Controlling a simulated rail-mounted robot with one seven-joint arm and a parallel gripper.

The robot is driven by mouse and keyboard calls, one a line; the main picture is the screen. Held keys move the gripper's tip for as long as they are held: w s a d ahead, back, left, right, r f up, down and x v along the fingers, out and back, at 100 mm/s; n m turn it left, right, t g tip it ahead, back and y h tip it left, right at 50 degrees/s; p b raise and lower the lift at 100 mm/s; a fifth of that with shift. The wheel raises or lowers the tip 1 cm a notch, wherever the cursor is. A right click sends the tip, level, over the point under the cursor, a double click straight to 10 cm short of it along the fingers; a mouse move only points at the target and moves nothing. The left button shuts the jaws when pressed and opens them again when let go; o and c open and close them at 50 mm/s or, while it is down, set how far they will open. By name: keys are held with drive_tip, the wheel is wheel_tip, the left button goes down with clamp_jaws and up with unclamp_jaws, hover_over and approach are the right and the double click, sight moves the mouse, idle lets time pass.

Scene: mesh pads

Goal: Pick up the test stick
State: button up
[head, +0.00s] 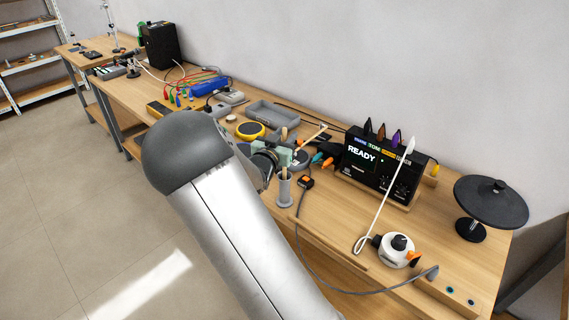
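A light wooden stick, which looks like the test stick (284,172), stands upright in a grey cup-shaped holder (285,193) near the front edge of the bench. Its top shows above my gripper and a lower part shows below it. My gripper (287,155), with pale green fingers, is at the stick's middle, just above the holder. The fingers hide that part of the stick. I cannot tell whether they are closed on it or only around it. A second wooden stick (314,136) with a pale tip lies slanted just behind the gripper.
A black module reading READY (366,157) stands behind on the right, with a white rod (384,198) slanting in front. A round black pad (491,200) on a stand is at far right. A grey tray (272,113) and yellow round pad (250,130) lie behind. A cable runs along the front.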

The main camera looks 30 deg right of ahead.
drive_tip(key=shift+c, duration=0.3)
clamp_jaws()
drive_tip(key=shift+r, duration=0.1)
wheel_tip(320, 180, up, 18)
idle(0.3)
wheel_tip(320, 180, up, 14)
drive_tip(key=p, duration=0.8)
